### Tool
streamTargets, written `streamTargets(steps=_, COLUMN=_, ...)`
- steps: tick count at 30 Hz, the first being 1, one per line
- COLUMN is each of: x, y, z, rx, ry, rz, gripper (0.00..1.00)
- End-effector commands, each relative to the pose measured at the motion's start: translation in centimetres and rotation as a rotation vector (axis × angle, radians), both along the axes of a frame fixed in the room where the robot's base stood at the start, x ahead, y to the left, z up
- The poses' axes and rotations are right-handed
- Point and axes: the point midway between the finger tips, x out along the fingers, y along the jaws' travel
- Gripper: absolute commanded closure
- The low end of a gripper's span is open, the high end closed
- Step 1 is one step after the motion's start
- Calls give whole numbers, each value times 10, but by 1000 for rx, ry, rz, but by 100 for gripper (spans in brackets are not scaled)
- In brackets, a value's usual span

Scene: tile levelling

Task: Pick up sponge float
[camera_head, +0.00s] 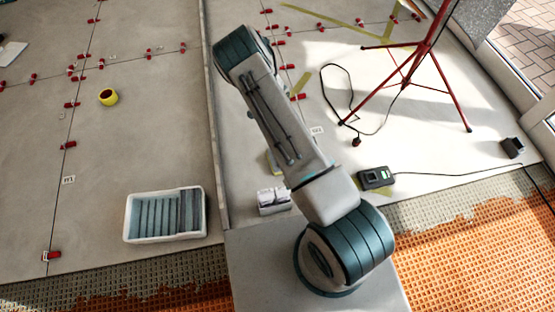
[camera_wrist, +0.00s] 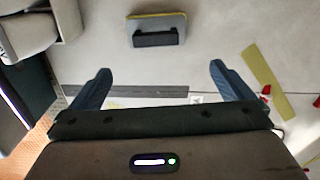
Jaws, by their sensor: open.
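The sponge float (camera_wrist: 173,21), a pale block with a yellow edge and a dark handle, lies on the grey tile floor at the top of the wrist view. My gripper (camera_wrist: 160,75) is open and empty, its two blue fingers spread wide. The float appears beyond the fingertips, apart from them and roughly centred between them. In the head view, a yellowish edge that may be the float (camera_head: 271,163) shows beside my arm, which hides the rest. My gripper is hidden in that view.
A white tub with a ribbed insert (camera_head: 128,218) stands at the lower left. A small white box (camera_head: 273,201) sits near my arm. A black charger (camera_head: 376,179), its cable and a red tripod (camera_head: 430,45) stand right. Red clips and a yellow tape roll (camera_head: 108,97) lie left.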

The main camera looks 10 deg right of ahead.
Motion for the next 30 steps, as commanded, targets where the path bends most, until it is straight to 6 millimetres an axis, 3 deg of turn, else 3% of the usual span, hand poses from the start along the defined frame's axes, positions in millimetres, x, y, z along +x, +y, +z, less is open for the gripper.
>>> streamTargets(steps=5, x=-1, y=-3, z=-24, rx=-12, ry=0, rz=-18, gripper=0)
streamTargets(steps=12, x=-2, y=-3, z=-73, rx=-12, ry=2, rz=-16, gripper=0)
streamTargets(steps=22, x=-2, y=-2, z=-102, rx=-11, ry=0, rz=-16, gripper=0)
streamTargets(steps=30, x=-9, y=-3, z=-141, rx=-12, ry=1, rz=-16, gripper=0)
